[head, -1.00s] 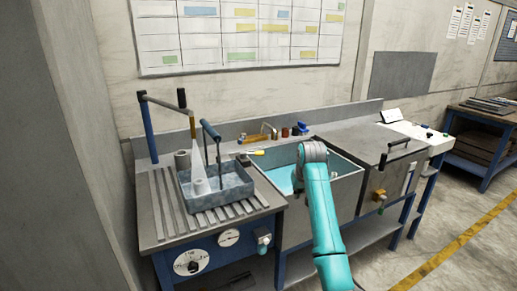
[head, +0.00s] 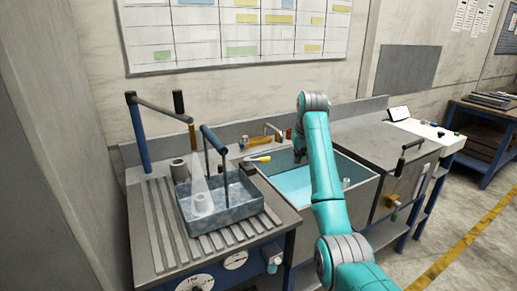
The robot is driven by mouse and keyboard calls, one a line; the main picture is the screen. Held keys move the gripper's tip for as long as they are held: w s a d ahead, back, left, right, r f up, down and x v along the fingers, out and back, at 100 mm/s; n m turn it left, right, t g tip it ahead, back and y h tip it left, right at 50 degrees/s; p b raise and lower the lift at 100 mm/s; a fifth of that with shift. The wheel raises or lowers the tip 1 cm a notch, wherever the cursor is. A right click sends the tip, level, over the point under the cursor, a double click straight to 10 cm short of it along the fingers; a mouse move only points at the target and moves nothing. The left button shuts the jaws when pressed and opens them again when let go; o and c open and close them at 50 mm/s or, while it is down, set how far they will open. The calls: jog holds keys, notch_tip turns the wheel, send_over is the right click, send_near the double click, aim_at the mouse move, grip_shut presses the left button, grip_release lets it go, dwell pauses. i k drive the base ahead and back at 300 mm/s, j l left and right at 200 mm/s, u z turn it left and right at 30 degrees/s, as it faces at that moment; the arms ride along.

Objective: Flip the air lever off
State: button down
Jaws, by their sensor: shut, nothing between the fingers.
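A short dark upright handle (head: 178,102), which looks like the air lever, stands behind the swing arm of a blue post (head: 138,132) at the back left. A brass-coloured nozzle (head: 192,137) hangs from that swing arm. A pale cone of spray (head: 198,172) runs from it down to a white cylindrical part (head: 202,202) in the grey basket (head: 240,213). My arm reaches up from the bottom right over the sink.
The basket's tall dark handle (head: 212,138) rises right of the nozzle. A water-filled sink (head: 295,190) with a tap lies to the right. A lidded cabinet (head: 372,143) stands beyond it. The ribbed drainboard (head: 160,235) is bare left of the basket.

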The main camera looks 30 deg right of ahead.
aim_at(247, 160)
jog(key=i, duration=0.85)
